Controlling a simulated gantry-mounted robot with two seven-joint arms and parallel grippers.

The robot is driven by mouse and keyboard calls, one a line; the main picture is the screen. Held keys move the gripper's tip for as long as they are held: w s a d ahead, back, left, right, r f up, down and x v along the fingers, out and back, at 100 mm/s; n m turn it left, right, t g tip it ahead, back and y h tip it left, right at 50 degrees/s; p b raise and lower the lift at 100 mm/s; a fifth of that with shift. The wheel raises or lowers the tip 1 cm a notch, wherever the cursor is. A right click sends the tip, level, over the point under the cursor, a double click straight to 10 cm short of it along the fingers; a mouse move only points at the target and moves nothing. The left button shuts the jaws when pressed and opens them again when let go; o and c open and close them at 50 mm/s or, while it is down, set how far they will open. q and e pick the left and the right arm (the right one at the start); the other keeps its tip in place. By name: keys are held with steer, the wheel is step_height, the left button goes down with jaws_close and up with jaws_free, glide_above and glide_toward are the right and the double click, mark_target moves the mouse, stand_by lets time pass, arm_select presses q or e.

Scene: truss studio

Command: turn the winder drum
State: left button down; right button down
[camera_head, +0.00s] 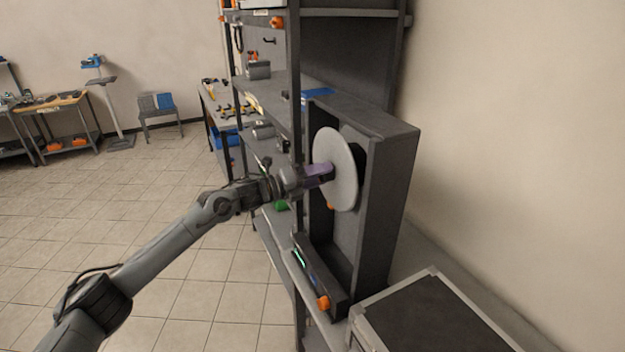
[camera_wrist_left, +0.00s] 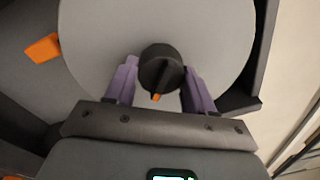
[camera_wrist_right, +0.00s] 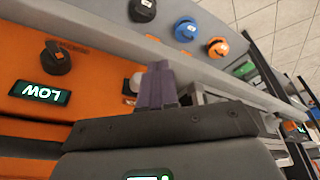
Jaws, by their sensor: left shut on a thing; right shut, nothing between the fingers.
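The winder drum (camera_head: 343,186) is a pale grey disc in a dark box-shaped housing (camera_head: 385,190). In the left wrist view the drum (camera_wrist_left: 95,40) fills the upper part, with a black knob (camera_wrist_left: 160,62) at its middle. An orange mark shows on the knob's lower edge. My left gripper (camera_head: 328,172) has its purple fingers at the drum's face. In the left wrist view this gripper (camera_wrist_left: 160,88) is shut on the knob, one finger on each side. My right gripper (camera_wrist_right: 157,72) is shut and empty, seen only in the right wrist view.
An orange tab (camera_wrist_left: 43,48) sits left of the drum. A dark-topped case (camera_head: 440,315) stands at the lower right. Tiled floor is open at left.

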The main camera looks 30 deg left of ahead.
arm_select(q)
steer(key=shift+m+b, duration=0.4)
steer(key=shift+m, duration=0.9)
steer(key=shift+c, duration=2)
jaws_free()
steer(key=b+v, duration=0.1)
steer(key=v, duration=0.9)
steer(key=shift+s+a, duration=0.25)
steer(key=shift+s, duration=0.05)
steer(key=shift+r, duration=0.1)
